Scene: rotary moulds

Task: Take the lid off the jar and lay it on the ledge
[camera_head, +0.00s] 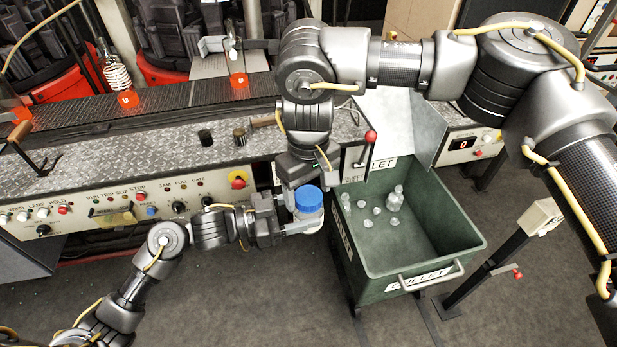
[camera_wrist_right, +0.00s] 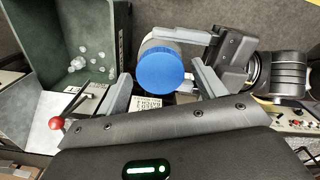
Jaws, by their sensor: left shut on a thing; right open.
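A clear jar (camera_head: 308,219) with a blue lid (camera_head: 308,199) on top is held in the air beside the green bin. My left gripper (camera_head: 303,217) is shut on the jar from the left, with its finger along the jar's side below the lid. My right gripper (camera_head: 306,184) is open and points down above the lid. In the right wrist view, the lid (camera_wrist_right: 160,69) lies between and just beyond the right gripper's two spread fingers (camera_wrist_right: 161,87); I cannot tell whether they touch it. A metal tread-plate ledge (camera_head: 100,160) runs along the machine behind.
A green cullet bin (camera_head: 430,225) with several glass pieces stands right of the jar. A red-knobbed lever (camera_head: 370,138) rises close to my right gripper. A control panel (camera_head: 120,205) faces front.

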